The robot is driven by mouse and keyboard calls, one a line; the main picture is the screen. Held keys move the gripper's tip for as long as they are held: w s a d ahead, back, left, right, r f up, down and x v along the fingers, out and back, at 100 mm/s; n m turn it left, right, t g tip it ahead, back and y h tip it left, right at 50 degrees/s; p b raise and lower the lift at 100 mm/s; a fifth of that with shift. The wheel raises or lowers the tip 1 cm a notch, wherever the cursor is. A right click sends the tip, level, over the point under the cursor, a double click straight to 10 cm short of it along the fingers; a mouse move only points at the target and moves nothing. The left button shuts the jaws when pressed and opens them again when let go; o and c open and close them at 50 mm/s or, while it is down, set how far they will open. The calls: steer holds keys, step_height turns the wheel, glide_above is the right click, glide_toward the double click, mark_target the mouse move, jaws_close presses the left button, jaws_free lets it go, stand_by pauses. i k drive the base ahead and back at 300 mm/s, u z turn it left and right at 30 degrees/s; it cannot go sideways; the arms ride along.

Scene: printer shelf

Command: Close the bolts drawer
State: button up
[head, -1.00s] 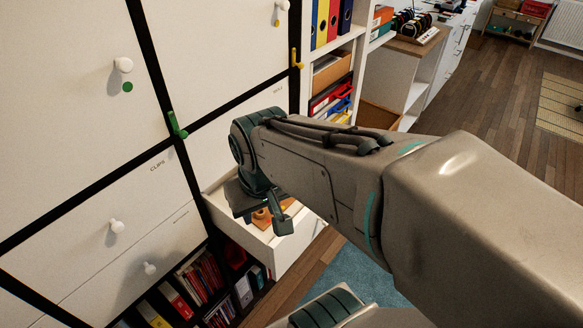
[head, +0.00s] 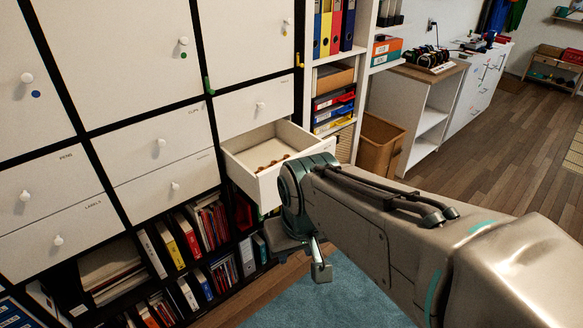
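A white drawer (head: 268,190) stands pulled out of the cabinet, low in the middle of the head view. Several small brown-orange pieces that look like bolts (head: 272,163) lie inside it. No label on this drawer can be read from here; the right part of its front is hidden behind my arm. My gripper (head: 308,258) hangs in front of and below the drawer front, pointing down. One finger shows clearly; the other is not distinct, so its opening cannot be judged. I see nothing held in it.
Shut drawers labelled CLIPS (head: 160,145), PENS (head: 30,185) and LABELS (head: 58,235) are at the left. Books and binders (head: 190,240) fill the shelves below. A cardboard box (head: 380,145) stands right of the drawer. Blue rug (head: 335,295) and wood floor lie in front.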

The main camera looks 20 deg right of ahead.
mark_target(242, 154)
steer(key=z, duration=0.7)
steer(key=i, duration=1.05)
steer(key=u, duration=0.35)
steer(key=k, duration=1.15)
steer(key=u, duration=0.85)
steer(key=i, duration=1.1)
steer(key=z, duration=0.75)
steer(key=i, duration=0.25)
steer(key=z, duration=0.35)
